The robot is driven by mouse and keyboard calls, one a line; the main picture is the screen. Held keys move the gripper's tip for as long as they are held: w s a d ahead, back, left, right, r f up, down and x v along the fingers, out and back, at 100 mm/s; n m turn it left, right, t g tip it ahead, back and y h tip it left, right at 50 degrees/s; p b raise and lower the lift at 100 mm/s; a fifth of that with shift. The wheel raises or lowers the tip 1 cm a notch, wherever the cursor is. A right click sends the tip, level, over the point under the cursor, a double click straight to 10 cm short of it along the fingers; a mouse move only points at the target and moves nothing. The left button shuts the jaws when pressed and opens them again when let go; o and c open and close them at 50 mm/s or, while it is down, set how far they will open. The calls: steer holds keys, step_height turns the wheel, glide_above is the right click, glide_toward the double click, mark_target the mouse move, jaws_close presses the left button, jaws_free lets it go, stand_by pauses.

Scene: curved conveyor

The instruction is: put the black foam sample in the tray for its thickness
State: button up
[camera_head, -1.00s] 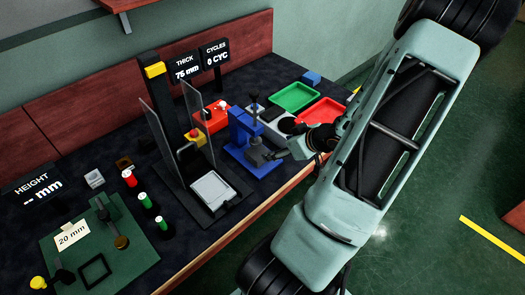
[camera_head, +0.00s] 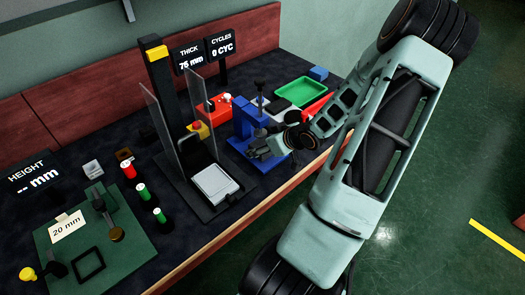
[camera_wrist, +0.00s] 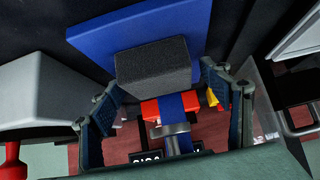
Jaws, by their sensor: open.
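The black foam sample (camera_wrist: 155,72) is a dark grey-black block in the wrist view, in front of the blue base plate (camera_wrist: 185,28) of the blue stand (camera_head: 247,122). My gripper (camera_wrist: 160,95) is open, with one finger to the left and one to the right of the block, and gaps show beside it. In the head view my gripper (camera_head: 264,150) is low at the blue stand, and I cannot make out the foam there. A green tray (camera_head: 300,92) and a partly hidden red tray (camera_head: 318,106) lie beyond the stand.
A press with clear guards and a white plate (camera_head: 214,182) stands left of the blue stand. A red box (camera_head: 213,110) is behind it. A THICK display (camera_head: 188,59) reads 75 mm. A green mat (camera_head: 120,235) with a height gauge lies at front left.

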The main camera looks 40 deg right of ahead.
steer(key=c, duration=0.9)
steer(key=shift+r, duration=0.2)
